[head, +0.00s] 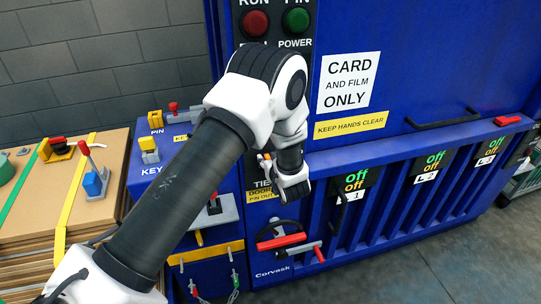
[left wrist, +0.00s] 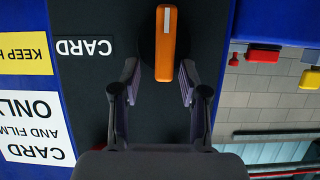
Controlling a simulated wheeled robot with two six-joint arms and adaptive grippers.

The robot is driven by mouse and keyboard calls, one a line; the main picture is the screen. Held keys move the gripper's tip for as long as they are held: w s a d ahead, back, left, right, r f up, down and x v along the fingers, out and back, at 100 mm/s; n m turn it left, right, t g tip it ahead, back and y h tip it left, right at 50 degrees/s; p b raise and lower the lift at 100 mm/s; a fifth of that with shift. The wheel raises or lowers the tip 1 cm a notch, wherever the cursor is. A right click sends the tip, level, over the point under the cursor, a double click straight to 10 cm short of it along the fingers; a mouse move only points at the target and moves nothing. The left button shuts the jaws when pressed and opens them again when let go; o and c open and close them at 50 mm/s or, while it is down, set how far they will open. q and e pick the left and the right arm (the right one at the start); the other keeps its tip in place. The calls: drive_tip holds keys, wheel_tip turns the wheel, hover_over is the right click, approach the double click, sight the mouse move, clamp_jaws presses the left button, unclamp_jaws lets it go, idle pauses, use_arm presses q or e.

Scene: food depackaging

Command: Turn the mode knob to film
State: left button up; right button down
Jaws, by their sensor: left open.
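The mode knob (left wrist: 166,40) is an orange bar on a dark round base, seen close up in the left wrist view. That view is upside down. The bar stands upright in the picture, with a CARD label (left wrist: 84,47) to its left; no FILM label shows beside it. My left gripper (left wrist: 158,66) is open, its fingers on either side of the bar's near end. A gap shows at both fingers, and I see no grip. In the head view my left gripper (head: 294,188) is at the blue machine's dark control strip and hides most of it. My right gripper is out of view.
The blue machine (head: 390,40) carries a red RUN button (head: 255,22), a green button (head: 297,19) and a CARD AND FILM ONLY sign (head: 348,83). A red-handled lever (head: 281,241) is below my gripper. Cardboard sheets (head: 38,205) are stacked at left.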

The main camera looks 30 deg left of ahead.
use_arm(q)
drive_tip(key=shift+s+a+r, duration=0.1)
drive_tip(key=shift+s+a, duration=0.1)
drive_tip(key=shift+s, duration=0.1)
drive_tip(key=shift+w+d, duration=0.1)
drive_tip(key=shift+d, duration=0.05)
clamp_jaws()
drive_tip(key=shift+s+a+f+n+t+h+b, duration=0.3)
drive_tip(key=shift+n+t+b, duration=0.55)
drive_tip(key=shift+b, duration=1.6)
drive_tip(key=shift+s+a+f+n+t+h+b, duration=0.1)
drive_tip(key=shift+s+a+n+t+h+b, duration=0.25)
drive_tip(key=shift+n+b, duration=1.5)
drive_tip(key=shift+s+a+f+n+t+h+b, duration=0.25)
drive_tip(key=shift+n+t+h+b, duration=0.35)
drive_tip(key=shift+b, duration=2.45)
drive_tip(key=shift+d+r, duration=0.1)
unclamp_jaws()
